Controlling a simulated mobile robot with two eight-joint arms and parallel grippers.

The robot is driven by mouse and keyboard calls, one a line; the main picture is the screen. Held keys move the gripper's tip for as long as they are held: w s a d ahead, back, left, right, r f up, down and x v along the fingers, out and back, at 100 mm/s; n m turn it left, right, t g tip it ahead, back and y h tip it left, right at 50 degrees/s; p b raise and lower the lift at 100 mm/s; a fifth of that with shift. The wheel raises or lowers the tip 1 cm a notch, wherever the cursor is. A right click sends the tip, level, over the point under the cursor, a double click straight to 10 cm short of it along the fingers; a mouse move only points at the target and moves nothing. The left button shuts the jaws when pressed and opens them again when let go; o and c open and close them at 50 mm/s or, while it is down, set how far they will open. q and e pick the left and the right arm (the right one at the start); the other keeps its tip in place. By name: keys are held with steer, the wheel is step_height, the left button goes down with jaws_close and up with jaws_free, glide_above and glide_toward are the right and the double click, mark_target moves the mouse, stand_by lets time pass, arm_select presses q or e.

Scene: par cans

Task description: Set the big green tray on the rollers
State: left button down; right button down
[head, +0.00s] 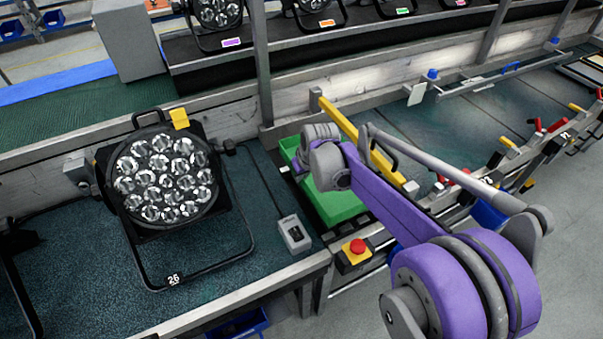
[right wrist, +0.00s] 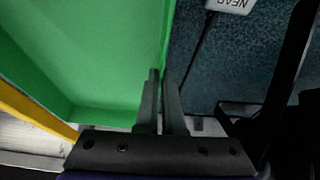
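The big green tray (head: 338,207) lies in the gap between the left bench and the right-hand bench in the head view, partly hidden by my right arm. Its green floor and wall (right wrist: 105,50) fill the left of the right wrist view. My right gripper (right wrist: 160,75) is at the tray's side wall, with one finger inside and one outside. The fingers are close together with the wall's edge between them, and look shut on it. In the head view the fingertips are hidden by my wrist. Dark roller-like pieces (head: 352,226) show at the tray's near end. My left gripper is out of view.
A par can lamp (head: 165,180) stands on the left bench (head: 80,270), near a grey box (head: 293,233). A red stop button (head: 357,246) is in front of the tray. A yellow bar (head: 350,135) runs along its far right side. Clamps line the right bench.

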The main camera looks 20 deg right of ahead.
mark_target(302, 187)
steer(key=shift+f+b, duration=1.4)
steer(key=shift+f, duration=1.15)
steer(key=c, duration=1)
jaws_free()
steer(key=shift+o, duration=0.2)
steer(key=p+v, duration=0.1)
steer(key=v, duration=1)
steer(key=shift+a+p, duration=0.1)
steer(key=shift+p, duration=0.25)
steer(key=s+a+p, duration=0.2)
steer(key=s+p, duration=0.2)
steer(key=s, duration=0.7)
steer(key=s+a+m+p, duration=0.1)
steer(key=s+a+p, duration=0.2)
steer(key=s, duration=0.9)
steer(key=shift+s+a+r+t+p, duration=0.25)
steer(key=shift+a+r+t+p, duration=0.2)
steer(key=shift+p, duration=0.5)
steer(key=shift+d+r, duration=0.1)
